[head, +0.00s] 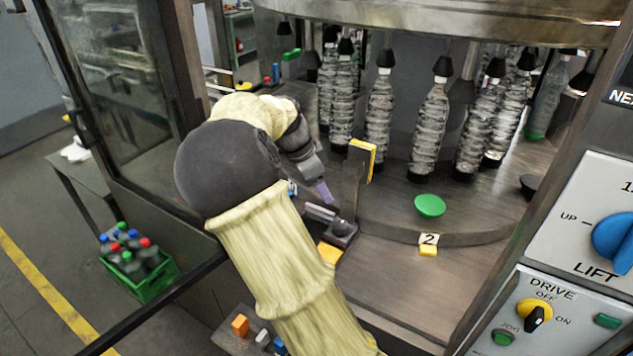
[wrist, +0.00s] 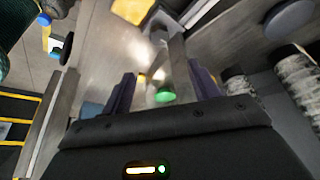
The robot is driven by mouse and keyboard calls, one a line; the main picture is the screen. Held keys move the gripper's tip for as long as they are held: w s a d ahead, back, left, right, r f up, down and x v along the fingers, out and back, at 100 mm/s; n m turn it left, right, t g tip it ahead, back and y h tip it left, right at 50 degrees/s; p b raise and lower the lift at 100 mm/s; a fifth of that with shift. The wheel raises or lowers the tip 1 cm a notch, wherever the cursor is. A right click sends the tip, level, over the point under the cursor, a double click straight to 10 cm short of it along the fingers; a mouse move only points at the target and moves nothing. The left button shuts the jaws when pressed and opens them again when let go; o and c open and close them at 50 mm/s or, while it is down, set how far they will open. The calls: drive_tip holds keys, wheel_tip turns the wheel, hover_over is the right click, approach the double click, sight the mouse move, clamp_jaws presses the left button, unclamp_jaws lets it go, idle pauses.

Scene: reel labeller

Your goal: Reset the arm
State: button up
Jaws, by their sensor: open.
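My arm reaches from the bottom of the head view in a cream sleeve, with a big dark joint, into the opening of the machine. My gripper (head: 322,192) points down there, left of a metal post with a yellow block (head: 362,158) on top. In the wrist view my gripper (wrist: 165,85) shows two purple fingers spread apart. Nothing is clearly held between them. A small green thing (wrist: 165,96) and a metal bar show beyond the fingers; I cannot tell the distance. In the head view my arm hides part of the machine's left side.
Several bottles (head: 428,130) hang around the round table (head: 470,215), which bears a green disc (head: 430,205). A control panel (head: 560,310) stands at the right. A glass door (head: 110,90) is at the left. A green crate (head: 150,283) of bottles sits lower left.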

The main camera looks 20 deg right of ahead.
drive_tip(key=shift+v, duration=0.8)
drive_tip(key=s+a+f+n+t+y, duration=0.1)
drive_tip(key=s+a+f+n, duration=0.2)
drive_tip(key=s+n, duration=0.3)
drive_tip(key=s+a+f+n+y, duration=0.2)
drive_tip(key=s+f+n, duration=0.1)
drive_tip(key=s+n, duration=0.3)
drive_tip(key=s+a+f+n+t+y, duration=0.1)
drive_tip(key=s+a+f+n, duration=0.2)
drive_tip(key=s+n, duration=0.3)
drive_tip(key=shift+s+a+t, duration=0.3)
drive_tip(key=shift+s+a, duration=0.05)
drive_tip(key=shift+s, duration=0.6)
